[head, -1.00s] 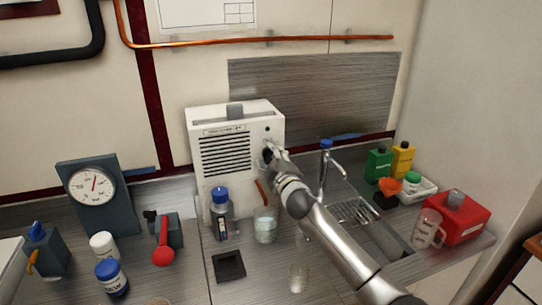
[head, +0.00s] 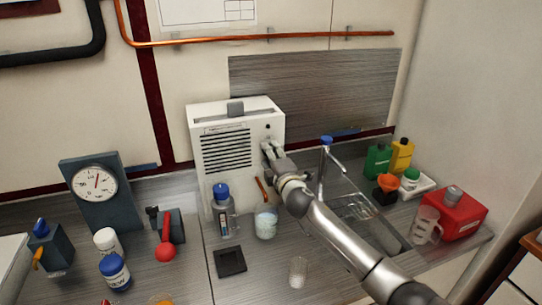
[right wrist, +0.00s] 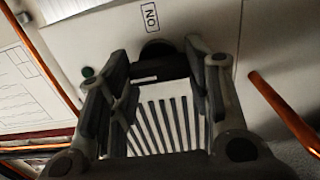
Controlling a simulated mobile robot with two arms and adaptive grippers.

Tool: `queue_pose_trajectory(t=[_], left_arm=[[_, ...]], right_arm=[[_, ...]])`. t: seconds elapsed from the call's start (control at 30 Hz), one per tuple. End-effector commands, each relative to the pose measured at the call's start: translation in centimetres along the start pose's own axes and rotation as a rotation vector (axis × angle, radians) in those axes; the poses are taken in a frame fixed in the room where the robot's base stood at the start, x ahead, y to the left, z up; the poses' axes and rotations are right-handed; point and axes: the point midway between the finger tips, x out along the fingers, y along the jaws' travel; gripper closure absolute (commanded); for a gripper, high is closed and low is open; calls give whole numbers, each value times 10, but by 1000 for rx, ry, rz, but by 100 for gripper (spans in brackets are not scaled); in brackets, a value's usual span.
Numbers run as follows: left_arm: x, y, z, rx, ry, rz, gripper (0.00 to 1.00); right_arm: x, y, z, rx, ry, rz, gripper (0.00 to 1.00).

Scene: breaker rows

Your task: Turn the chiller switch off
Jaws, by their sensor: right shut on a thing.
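The chiller (head: 235,118) is a white box with a slatted vent, standing against the wall at the back of the counter. My right gripper (head: 268,148) is at the right side of its front face. In the right wrist view, my right gripper's fingers (right wrist: 160,78) are on either side of a dark switch (right wrist: 156,50) and shut on it. An "ON" label (right wrist: 150,16) is by the switch, and a small green lamp (right wrist: 88,72) shows to the left. The fingers partly hide the switch, so its exact angle is unclear. My left gripper is out of view.
A blue-capped bottle (head: 222,212) and a beaker (head: 266,224) stand in front of the chiller. A tap (head: 325,165) and sink are to the right, with a red container (head: 460,212) beyond. A gauge (head: 95,185) stands left. A copper pipe (head: 270,38) crosses the wall.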

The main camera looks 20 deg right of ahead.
Motion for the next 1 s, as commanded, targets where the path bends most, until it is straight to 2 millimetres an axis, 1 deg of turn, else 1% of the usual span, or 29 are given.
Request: queue_pose_trajectory(t=[0.03, 0.37, 0.4, 0.53, 0.57, 0.87, 1.0], left_arm=[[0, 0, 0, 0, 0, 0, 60], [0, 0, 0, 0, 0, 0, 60], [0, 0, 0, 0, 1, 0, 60], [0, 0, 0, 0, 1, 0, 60], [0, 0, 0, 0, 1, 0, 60], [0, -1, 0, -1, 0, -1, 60], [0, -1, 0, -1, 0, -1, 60]], right_arm=[[0, -2, -1, -6, 1, -3, 78], [0, -3, -1, -8, 1, -4, 78], [0, -3, -1, -8, 1, -4, 50], [0, -2, 0, -7, 1, -3, 33], [0, -2, 0, -6, 1, -3, 32], [0, -1, 0, -5, 0, -1, 32], [-6, -1, 0, -5, 0, -1, 32]])
